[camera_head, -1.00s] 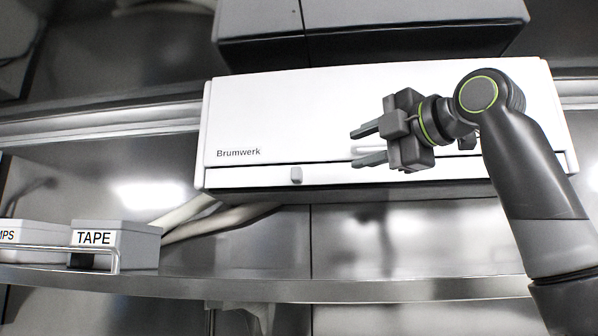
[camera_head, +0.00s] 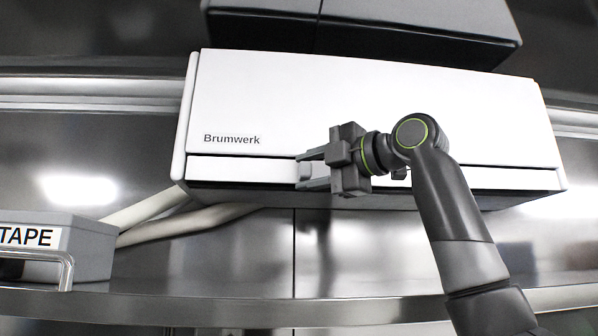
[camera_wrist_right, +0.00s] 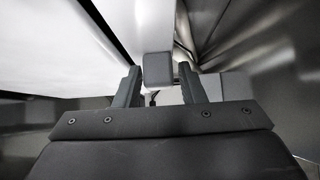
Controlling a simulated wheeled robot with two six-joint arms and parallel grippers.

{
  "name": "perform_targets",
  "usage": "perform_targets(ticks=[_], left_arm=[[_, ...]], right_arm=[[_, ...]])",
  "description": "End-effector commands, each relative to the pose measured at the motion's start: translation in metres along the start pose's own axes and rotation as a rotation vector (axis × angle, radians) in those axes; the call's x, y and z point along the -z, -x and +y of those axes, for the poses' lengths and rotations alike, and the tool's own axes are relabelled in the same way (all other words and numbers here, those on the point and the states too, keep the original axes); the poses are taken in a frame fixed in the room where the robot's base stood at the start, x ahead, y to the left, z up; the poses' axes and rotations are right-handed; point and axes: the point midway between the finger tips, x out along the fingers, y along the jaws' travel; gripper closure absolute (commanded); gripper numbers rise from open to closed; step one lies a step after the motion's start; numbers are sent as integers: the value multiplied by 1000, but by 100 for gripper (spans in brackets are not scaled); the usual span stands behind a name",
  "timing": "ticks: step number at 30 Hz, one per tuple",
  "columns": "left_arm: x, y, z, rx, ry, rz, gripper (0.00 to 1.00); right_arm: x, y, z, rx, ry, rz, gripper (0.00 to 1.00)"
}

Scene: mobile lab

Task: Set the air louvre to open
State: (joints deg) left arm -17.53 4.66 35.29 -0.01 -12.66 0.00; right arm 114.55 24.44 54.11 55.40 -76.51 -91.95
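The white Brumwerk unit (camera_head: 370,100) hangs on the wall, with a long flap strip (camera_head: 235,169) along its lower front edge, which I take to be the air louvre. A small grey tab (camera_head: 304,171) sits on the strip. My right gripper (camera_head: 308,169) is open at the tab, one finger above it and one below in the head view. In the right wrist view the tab (camera_wrist_right: 158,68) shows between and just beyond the tips of the open fingers (camera_wrist_right: 158,80). Contact is not clear. My left gripper is not in view.
A grey box labelled TAPE (camera_head: 88,245) stands behind a rail on the shelf (camera_head: 220,306) at lower left. Pale pipes (camera_head: 185,218) run below the unit. A dark cabinet (camera_head: 400,35) is above. My right arm covers part of the strip.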

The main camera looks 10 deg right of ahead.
Motion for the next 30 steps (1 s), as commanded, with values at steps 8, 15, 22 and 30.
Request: perform_targets(ticks=[8,15,22,30], left_arm=[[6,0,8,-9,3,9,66],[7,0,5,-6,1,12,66],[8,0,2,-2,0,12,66],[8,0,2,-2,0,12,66]], right_arm=[[0,0,0,0,0,-1,74],[0,0,1,0,-1,0,96],[3,2,7,62,-63,1,96],[5,3,13,156,-160,1,96]])
